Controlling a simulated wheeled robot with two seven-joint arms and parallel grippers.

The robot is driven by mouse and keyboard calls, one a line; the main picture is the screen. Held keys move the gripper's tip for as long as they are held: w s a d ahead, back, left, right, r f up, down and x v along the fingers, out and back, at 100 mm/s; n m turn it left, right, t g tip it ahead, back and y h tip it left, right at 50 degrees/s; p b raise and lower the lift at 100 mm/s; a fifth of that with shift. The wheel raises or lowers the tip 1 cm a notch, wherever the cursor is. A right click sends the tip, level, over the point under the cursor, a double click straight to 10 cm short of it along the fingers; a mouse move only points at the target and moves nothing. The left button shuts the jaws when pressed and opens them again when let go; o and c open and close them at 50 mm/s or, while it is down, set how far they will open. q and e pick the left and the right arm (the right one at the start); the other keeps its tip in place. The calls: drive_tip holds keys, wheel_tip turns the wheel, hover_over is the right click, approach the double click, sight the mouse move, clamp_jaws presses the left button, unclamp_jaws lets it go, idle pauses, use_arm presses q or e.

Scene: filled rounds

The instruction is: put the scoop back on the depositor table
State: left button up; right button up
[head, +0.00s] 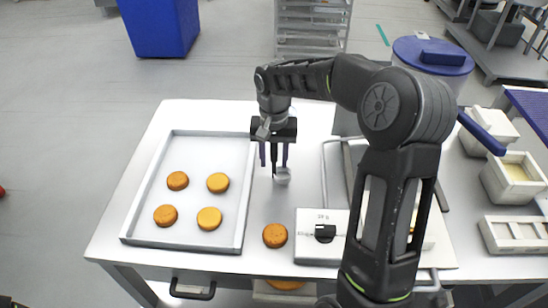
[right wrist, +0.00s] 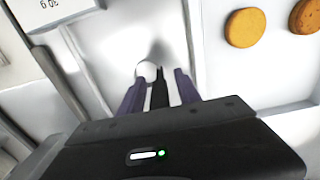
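The scoop has a small pale metal bowl (head: 282,176) and a black handle. It is on or just above the white table (head: 265,208), between the tray and the machine; I cannot tell if it touches. My right gripper (head: 274,160) points down over it, its two purple fingers either side of the black handle. In the right wrist view, the bowl (right wrist: 147,70) shows beyond the fingertips. Gaps show between the handle and both fingers of the gripper (right wrist: 157,85), so it looks open around the handle. My left gripper is not in view.
A tray (head: 242,215) with several orange-brown rounds stands left of the scoop. One round (head: 275,235) lies on the table beside a white box with a black knob (head: 310,247). The depositor hopper with a blue lid (head: 430,50) is behind my right arm. White bins (head: 515,178) stand at right.

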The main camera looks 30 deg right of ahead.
wheel_tip(320, 180, up, 12)
drive_tip(key=shift+r, duration=0.15)
idle(0.5)
drive_tip(key=shift+a, duration=0.1)
idle(0.5)
